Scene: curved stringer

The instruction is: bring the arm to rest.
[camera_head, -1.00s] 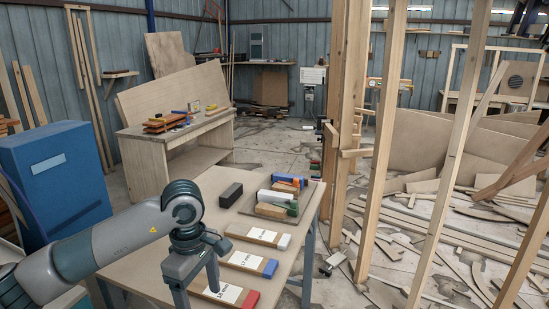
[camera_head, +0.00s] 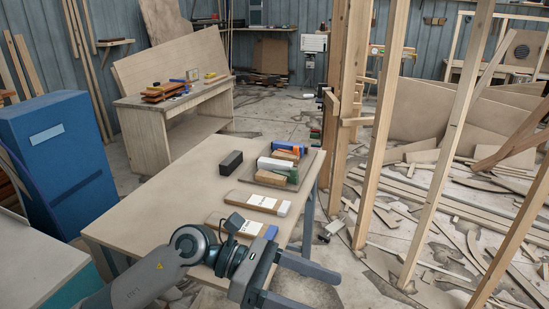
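My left gripper (camera_head: 325,288) is at the bottom centre of the head view, past the right front edge of the worktable (camera_head: 165,205). Its two fingers are apart and point right, with nothing between them. My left arm comes in from the bottom left and covers the front right corner of the worktable. My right gripper is not in view.
On the worktable are a black block (camera_head: 231,162), a tray (camera_head: 246,176) of coloured blocks, a white-ended labelled piece (camera_head: 258,202) and a blue-ended one (camera_head: 225,222), partly hidden. Upright timber posts (camera_head: 380,130) stand at right. A blue cabinet (camera_head: 62,160) stands at left.

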